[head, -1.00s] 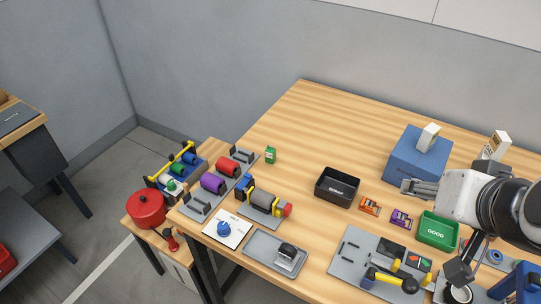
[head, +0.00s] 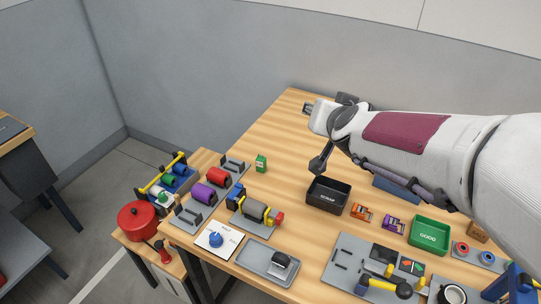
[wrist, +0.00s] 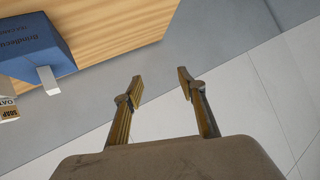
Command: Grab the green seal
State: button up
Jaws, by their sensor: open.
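No object is clearly readable as the green seal. Green things in the head view are a small green box (head: 260,163) standing on the table, a green roll (head: 168,181) in the blue rack, and a small green-topped item (head: 163,197) near it. My gripper (head: 308,107) is above the far edge of the table, well apart from all of these. In the wrist view my gripper (wrist: 160,76) is open with nothing between its fingers, facing the wall and floor past the table edge.
A blue box (wrist: 35,45) is at upper left in the wrist view. A green bin (head: 430,235) and a grey holder with red and blue rings (head: 461,247) are at right. The table's far left is clear.

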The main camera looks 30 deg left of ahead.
jog(key=w+a+f, duration=0.2)
jog(key=a+f, duration=0.1)
jog(key=a, duration=0.3)
jog(key=m+t+h, duration=0.1)
jog(key=t+h, duration=0.2)
jog(key=h, duration=0.2)
send_near(261, 164)
jog(key=shift+w+a+r, duration=0.45)
jog(key=shift+w+r, duration=0.15)
jog(key=shift+r, duration=0.2)
jog(key=shift+w, duration=0.1)
jog(key=shift+x, duration=1.25)
jog(key=shift+f, duration=0.15)
